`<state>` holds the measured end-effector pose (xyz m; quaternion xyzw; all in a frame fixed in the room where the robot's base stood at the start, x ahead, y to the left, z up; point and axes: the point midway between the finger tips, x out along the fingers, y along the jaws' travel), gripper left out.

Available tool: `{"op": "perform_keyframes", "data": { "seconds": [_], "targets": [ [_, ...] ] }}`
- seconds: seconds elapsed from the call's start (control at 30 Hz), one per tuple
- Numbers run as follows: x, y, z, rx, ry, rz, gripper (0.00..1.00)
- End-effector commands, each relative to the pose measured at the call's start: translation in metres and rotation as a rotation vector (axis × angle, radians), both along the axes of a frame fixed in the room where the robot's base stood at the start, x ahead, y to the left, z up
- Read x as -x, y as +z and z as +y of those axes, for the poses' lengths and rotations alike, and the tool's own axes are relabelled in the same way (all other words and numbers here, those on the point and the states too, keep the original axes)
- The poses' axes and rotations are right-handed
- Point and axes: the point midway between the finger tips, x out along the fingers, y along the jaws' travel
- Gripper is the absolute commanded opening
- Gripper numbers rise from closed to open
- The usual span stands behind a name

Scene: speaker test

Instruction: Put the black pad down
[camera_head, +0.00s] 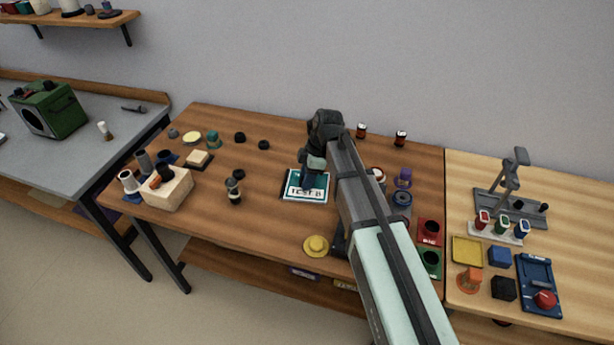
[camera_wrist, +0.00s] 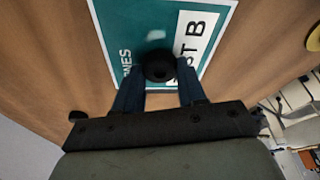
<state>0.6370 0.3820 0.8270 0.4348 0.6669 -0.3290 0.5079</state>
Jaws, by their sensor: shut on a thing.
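My gripper (camera_head: 311,178) is over the teal mat marked TEST B (camera_head: 294,193), near the middle of the brown table. In the wrist view its two blue fingers (camera_wrist: 160,80) are shut on a round black pad (camera_wrist: 159,64). The pad is in front of the mat (camera_wrist: 135,40) and covers part of its lettering. I cannot tell whether the pad touches the mat. Two other black round pieces (camera_head: 239,137) (camera_head: 263,145) lie on the table to the left and behind.
A yellow hat-shaped piece (camera_head: 316,245) lies in front of the mat.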

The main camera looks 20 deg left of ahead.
Motion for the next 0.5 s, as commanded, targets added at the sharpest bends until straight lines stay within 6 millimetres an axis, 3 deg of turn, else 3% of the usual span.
{"op": "perform_keyframes", "data": {
  "seconds": [0.23, 0.27, 0.5],
  "targets": [
    [0.0000, -0.0027, 0.0000, 0.000, 0.000, 0.000, 0.12],
    [0.0000, -0.0026, 0.0000, 0.000, 0.000, 0.000, 0.42],
    [0.0000, -0.0023, 0.0000, 0.000, 0.000, 0.000, 0.65]
  ]
}}
